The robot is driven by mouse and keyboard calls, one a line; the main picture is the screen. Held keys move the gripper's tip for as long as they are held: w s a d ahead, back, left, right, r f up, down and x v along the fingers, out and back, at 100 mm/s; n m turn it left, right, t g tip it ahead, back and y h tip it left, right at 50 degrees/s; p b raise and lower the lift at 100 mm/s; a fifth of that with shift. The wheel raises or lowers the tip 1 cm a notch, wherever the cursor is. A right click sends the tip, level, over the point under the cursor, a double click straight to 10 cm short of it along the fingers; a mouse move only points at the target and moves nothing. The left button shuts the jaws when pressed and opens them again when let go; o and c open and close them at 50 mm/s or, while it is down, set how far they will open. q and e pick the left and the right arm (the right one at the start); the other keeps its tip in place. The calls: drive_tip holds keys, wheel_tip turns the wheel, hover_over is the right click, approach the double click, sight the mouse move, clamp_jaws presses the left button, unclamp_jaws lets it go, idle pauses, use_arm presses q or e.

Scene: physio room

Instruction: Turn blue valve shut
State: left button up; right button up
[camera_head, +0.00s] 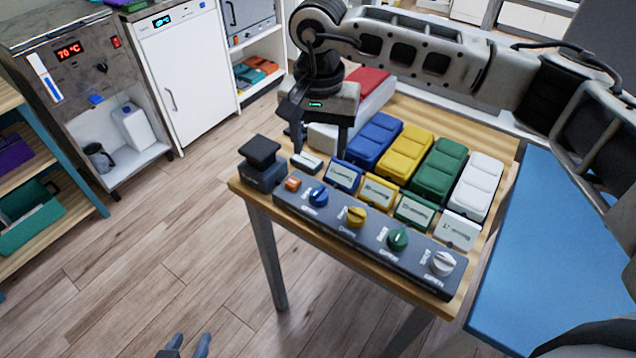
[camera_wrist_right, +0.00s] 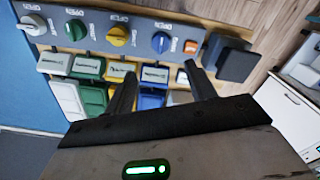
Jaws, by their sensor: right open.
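The blue valve (camera_head: 318,196) is a round knob at the left part of a grey panel (camera_head: 345,222) on the table's front edge. Its marks read OPEN and SHUT; I cannot tell which one its handle points at. My right gripper (camera_head: 320,150) is open and empty, fingers down, above and behind the blue valve, near the blue label card (camera_head: 344,176). In the right wrist view the blue valve (camera_wrist_right: 161,42) lies just beyond the gap between the fingertips (camera_wrist_right: 160,74), untouched. My left gripper (camera_head: 188,344) shows only its fingertips at the bottom edge, apart, over the floor.
Yellow (camera_head: 356,216), green (camera_head: 397,239) and white (camera_head: 443,263) valves sit along the panel. A small orange button (camera_head: 292,184) and a dark block (camera_head: 261,164) are left of the blue valve. Coloured padded packs stand behind the cards. A blue couch (camera_head: 550,250) is at right.

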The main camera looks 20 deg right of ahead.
sight(318, 190)
wheel_tip(318, 190, down, 12)
drive_tip(key=shift+r+p, duration=0.1)
drive_tip(key=shift+p, duration=0.75)
drive_tip(key=shift+c, duration=0.2)
drive_tip(key=c, duration=0.9)
